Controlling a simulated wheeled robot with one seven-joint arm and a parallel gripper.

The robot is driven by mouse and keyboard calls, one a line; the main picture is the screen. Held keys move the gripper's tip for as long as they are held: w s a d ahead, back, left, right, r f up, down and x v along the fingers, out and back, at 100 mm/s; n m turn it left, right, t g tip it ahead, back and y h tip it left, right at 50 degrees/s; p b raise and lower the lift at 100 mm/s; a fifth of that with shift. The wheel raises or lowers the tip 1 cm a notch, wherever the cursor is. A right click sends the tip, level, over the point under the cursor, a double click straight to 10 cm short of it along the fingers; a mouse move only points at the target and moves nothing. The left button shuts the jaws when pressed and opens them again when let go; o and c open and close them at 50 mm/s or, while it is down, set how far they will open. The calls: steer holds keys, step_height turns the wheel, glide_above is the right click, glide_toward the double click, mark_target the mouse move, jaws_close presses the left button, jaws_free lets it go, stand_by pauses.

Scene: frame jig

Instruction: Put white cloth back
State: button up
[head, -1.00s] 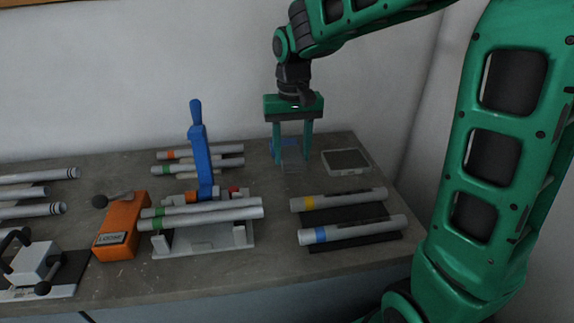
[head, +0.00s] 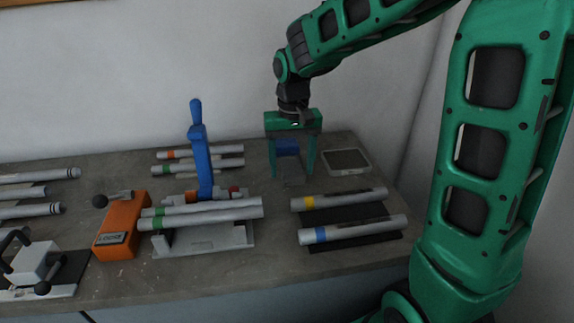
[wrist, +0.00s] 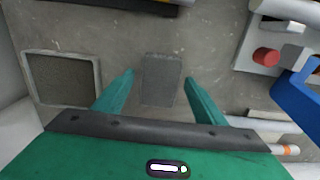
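I cannot make out a plainly white cloth. A flat grey rectangular piece (wrist: 162,79) lies on the bench between and beyond my fingertips in the wrist view; in the head view it shows faintly (head: 292,181) under my gripper. My gripper (head: 292,176) points down, open and empty, its two green fingers apart on either side of that piece; they also show in the wrist view (wrist: 158,75). A blue block-like thing (head: 287,147) shows between the fingers in the head view, seemingly behind them. A shallow tray with a pale rim (head: 367,168) and dark inside stands right of my gripper.
Tubes with yellow (head: 345,199) and blue (head: 360,229) bands lie on dark mats nearer me. A blue-levered clamp (head: 200,155) rises left of my gripper, behind green-banded tubes (head: 205,212). An orange block (head: 118,233) is farther left. The wall closes the back.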

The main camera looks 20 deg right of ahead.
mark_target(292, 167)
step_height(292, 167, up, 12)
steer(key=shift+r, duration=0.15)
stand_by(0.5)
stand_by(0.3)
